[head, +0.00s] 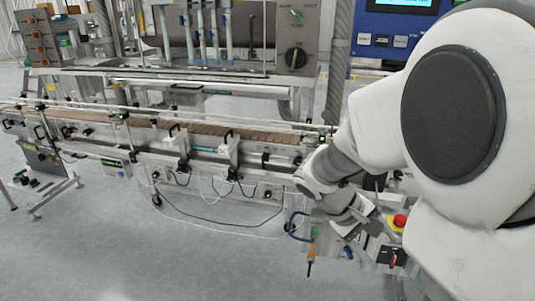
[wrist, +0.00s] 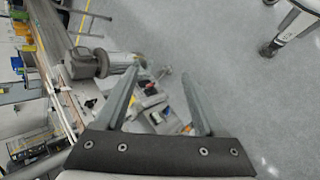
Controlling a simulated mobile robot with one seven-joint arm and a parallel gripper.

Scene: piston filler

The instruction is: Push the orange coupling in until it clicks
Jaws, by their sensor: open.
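A small orange piece (head: 311,254), probably the orange coupling, shows in the head view below a green part and beside a blue hose. It is small, and I cannot tell how far in it sits. In the wrist view a small orange-yellow spot (wrist: 187,129) near the right finger may be the same piece, but it is too blurred to be sure. My gripper (wrist: 160,71) is open in the wrist view, its two fingers wide apart with nothing held between them. In the head view my wrist is in front of the panel, right of the orange piece, and the fingertips are hard to make out.
A red emergency stop button (head: 399,221) and a red-and-black switch (head: 393,258) sit on the panel at the right. A blue hose (head: 291,226) loops beside the orange piece. A long conveyor (head: 210,130) runs behind. The grey floor (head: 190,260) at front left is clear.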

